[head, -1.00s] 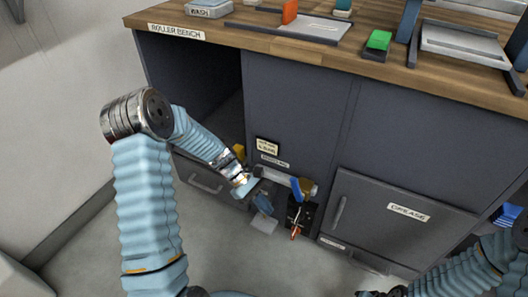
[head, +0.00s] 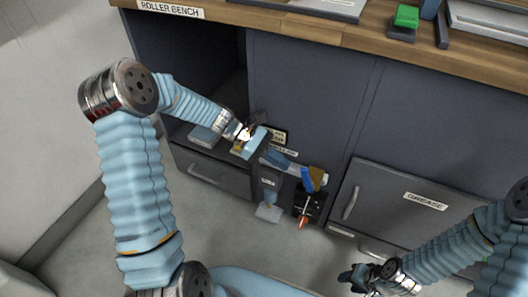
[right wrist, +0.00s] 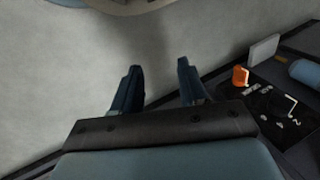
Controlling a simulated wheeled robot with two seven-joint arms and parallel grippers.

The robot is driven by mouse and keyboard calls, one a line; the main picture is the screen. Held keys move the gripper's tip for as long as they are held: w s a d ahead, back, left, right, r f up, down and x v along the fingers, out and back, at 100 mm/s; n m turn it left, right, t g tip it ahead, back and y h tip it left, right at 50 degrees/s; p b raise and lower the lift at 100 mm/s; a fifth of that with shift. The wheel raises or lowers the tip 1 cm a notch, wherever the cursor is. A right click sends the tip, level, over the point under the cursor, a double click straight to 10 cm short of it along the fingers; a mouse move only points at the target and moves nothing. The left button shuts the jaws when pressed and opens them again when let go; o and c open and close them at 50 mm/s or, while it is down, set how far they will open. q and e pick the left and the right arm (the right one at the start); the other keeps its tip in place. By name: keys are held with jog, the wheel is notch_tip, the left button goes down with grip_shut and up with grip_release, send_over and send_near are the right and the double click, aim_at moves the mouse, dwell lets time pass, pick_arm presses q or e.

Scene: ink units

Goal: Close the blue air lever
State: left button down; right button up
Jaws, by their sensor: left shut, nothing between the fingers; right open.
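The blue air lever (head: 308,179) is on a brass-coloured valve at the right end of a pale horizontal pipe (head: 293,168), low on the bench front. It slants steeply in the head view. My right gripper (head: 346,278) is low in front of the bench, below and right of the lever. In the right wrist view its two fingers (right wrist: 158,70) are apart with only floor between them.
A black box (head: 311,203) with an orange-tipped part (head: 303,221) sits below the lever. A grease drawer (head: 400,210) with a handle is to the right. The open bench bay and a lower drawer (head: 214,179) are left. Floor in front is clear.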

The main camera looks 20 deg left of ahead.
aim_at(307, 169)
pick_arm(q)
jog(key=shift+s+d+r, duration=0.1)
jog(key=shift+d+r, duration=0.15)
jog(key=shift+d, duration=0.4)
jog(key=shift+d+r, duration=0.25)
jog(key=shift+d, duration=0.4)
jog(key=d+r+y+p, duration=0.1)
jog(key=p, duration=0.2)
jog(key=shift+r, duration=0.3)
jog(key=shift+d+r+y+p, duration=0.1)
jog(key=shift+d+y+p, duration=0.2)
jog(key=shift+d+p, duration=0.05)
jog(key=shift+d, duration=0.35)
